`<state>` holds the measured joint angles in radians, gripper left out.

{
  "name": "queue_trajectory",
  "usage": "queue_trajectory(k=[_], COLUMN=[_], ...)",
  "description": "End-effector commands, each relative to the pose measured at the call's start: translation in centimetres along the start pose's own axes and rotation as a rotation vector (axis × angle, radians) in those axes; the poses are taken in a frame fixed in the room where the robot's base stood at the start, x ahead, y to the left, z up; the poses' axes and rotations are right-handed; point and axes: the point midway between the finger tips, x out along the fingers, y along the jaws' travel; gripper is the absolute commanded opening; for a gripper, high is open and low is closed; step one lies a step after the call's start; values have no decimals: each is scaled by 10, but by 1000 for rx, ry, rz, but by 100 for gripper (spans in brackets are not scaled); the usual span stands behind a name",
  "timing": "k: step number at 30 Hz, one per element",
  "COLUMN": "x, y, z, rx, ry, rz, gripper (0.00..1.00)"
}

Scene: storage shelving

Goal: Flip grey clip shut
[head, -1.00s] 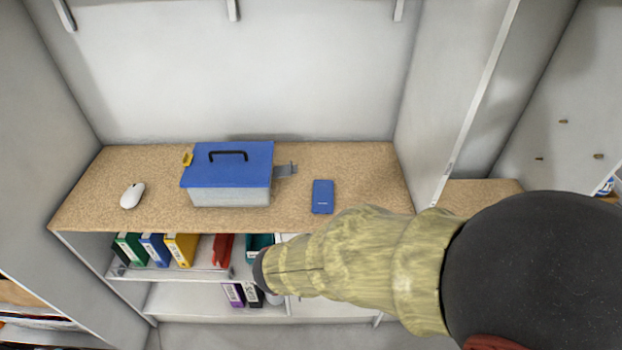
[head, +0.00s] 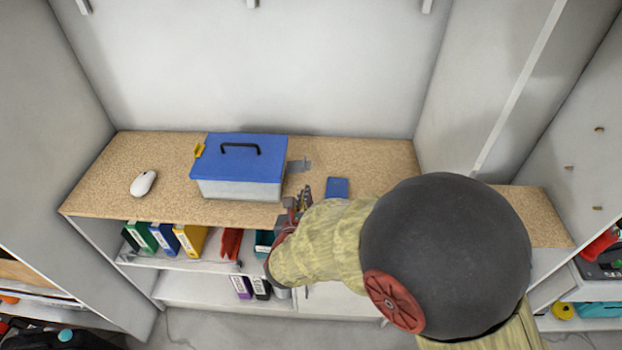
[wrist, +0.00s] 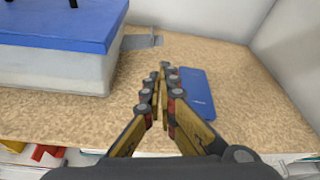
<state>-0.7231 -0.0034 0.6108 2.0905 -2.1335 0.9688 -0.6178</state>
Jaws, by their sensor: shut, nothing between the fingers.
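The grey clip (head: 299,165) sticks out flat from the right side of the box (head: 240,190), which has a blue lid with a black handle. The clip also shows in the wrist view (wrist: 143,41), swung away from the box wall. A yellow clip (head: 199,150) is on the box's left side. My gripper (head: 300,198) is at the shelf's front edge, right of the box's front corner. In the wrist view my gripper (wrist: 163,72) is shut and empty, its tips short of the grey clip and apart from it.
A blue phone-like item (head: 338,187) lies on the cork-coloured top (head: 380,160), close right of my gripper. A white mouse (head: 143,184) lies at the left. Binders (head: 165,238) stand on the shelf below. The top's right part is clear.

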Motion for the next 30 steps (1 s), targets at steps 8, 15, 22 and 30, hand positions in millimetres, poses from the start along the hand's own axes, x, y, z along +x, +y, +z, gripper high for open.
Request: queue_trajectory(k=[8,15,22,30], x=[5,40,78,99], y=[0,-1,-1,-1], z=[0,-3,-2,-1], rx=[3,4,4,3], ry=[1,2,1,2], rz=[-2,-5,-4,-2], gripper=[0,0,0,0])
